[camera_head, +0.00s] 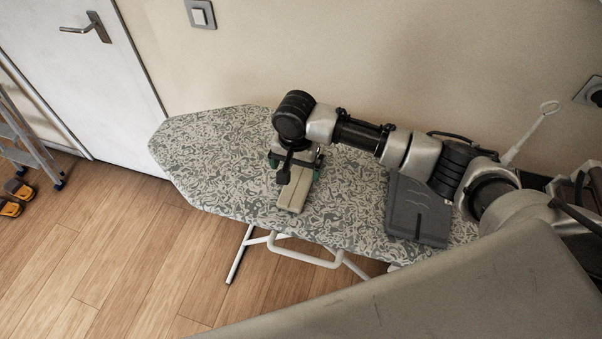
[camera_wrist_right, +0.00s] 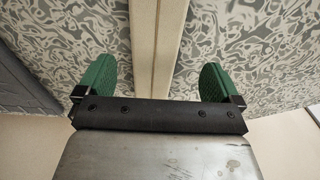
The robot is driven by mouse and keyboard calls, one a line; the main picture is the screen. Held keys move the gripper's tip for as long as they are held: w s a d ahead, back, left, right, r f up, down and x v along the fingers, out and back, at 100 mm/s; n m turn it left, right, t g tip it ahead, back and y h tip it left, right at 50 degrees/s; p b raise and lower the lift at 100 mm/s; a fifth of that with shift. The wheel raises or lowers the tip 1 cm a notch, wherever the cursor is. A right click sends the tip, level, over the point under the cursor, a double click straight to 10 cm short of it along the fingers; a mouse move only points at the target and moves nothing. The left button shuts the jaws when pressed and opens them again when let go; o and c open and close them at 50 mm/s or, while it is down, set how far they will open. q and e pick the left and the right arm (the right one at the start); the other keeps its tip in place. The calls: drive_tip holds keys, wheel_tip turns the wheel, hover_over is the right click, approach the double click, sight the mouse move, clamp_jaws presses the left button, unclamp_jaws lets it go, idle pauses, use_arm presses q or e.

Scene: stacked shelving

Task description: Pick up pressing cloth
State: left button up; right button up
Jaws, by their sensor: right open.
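The pressing cloth appears to be the beige folded strip (camera_head: 293,195) lying on the patterned ironing board (camera_head: 220,160), partly hidden under my right gripper (camera_head: 297,164). In the right wrist view the beige strip (camera_wrist_right: 158,45) runs lengthwise between the fingers, with a crease or gap down its middle. My right gripper (camera_wrist_right: 155,82) is open, with a green fingertip on either side of the strip and visible gaps to it. Its height above the strip is hard to tell. My left gripper is not in view.
A dark grey flat object (camera_head: 420,208) lies on the board, right of the cloth; the wrist view also shows a dark grey item (camera_wrist_right: 22,85) at left. The wall runs behind the board. A door (camera_head: 80,70) and a stepladder (camera_head: 25,145) stand left. The board's left end is clear.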

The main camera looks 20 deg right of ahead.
sight(299, 178)
drive_tip(key=f, duration=0.2)
drive_tip(key=d+f+p, duration=0.1)
drive_tip(key=f, duration=0.1)
drive_tip(key=shift+f, duration=0.5)
drive_tip(key=shift+w+a+f, duration=0.1)
drive_tip(key=shift+c, duration=0.3)
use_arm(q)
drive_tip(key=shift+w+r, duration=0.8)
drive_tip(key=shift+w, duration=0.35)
use_arm(e)
drive_tip(key=c, duration=1)
